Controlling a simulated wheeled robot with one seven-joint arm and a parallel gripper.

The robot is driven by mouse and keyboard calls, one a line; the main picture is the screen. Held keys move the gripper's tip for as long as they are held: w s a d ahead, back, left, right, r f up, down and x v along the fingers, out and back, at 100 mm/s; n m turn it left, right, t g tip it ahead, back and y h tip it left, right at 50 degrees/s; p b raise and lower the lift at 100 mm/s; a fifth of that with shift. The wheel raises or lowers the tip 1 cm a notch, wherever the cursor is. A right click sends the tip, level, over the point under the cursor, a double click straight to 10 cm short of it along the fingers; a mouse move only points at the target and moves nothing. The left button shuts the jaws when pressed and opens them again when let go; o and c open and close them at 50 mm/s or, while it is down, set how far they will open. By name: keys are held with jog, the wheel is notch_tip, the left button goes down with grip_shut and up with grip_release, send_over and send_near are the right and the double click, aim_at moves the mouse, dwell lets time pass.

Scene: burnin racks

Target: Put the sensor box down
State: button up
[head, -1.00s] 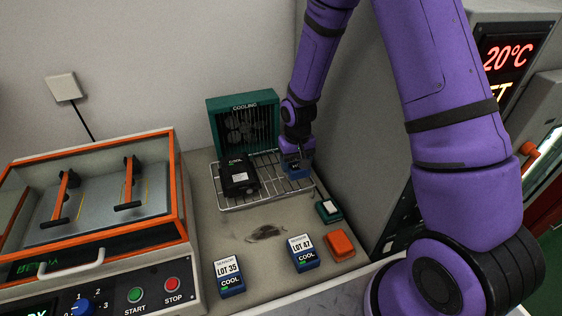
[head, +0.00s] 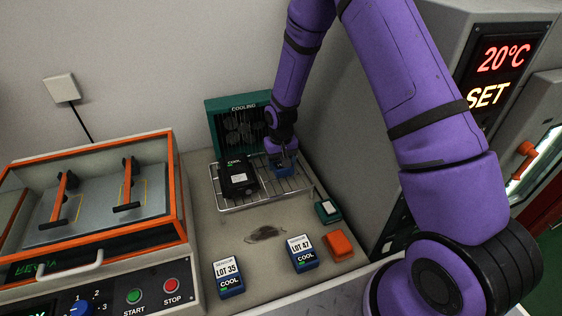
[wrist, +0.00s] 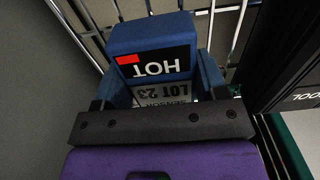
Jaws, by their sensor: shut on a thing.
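The sensor box (wrist: 150,48) is blue, with a red mark, the word HOT and a LOT 23 label that shows upside down in the wrist view. My gripper (wrist: 165,105) is shut on it. In the head view my gripper (head: 281,160) holds the blue sensor box (head: 284,170) over the right part of the wire cooling rack (head: 262,201). Rack wires show beyond the box in the wrist view. I cannot tell whether the box touches the wires.
A black box marked COOL (head: 238,180) lies on the rack's left part. A green COOLING fan (head: 238,125) stands behind. Boxes LOT 35 (head: 228,278) and LOT 47 (head: 302,254), a green block (head: 328,212) and an orange block (head: 338,245) are in front.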

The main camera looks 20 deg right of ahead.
jog(key=shift+f, duration=0.15)
jog(key=o, duration=1)
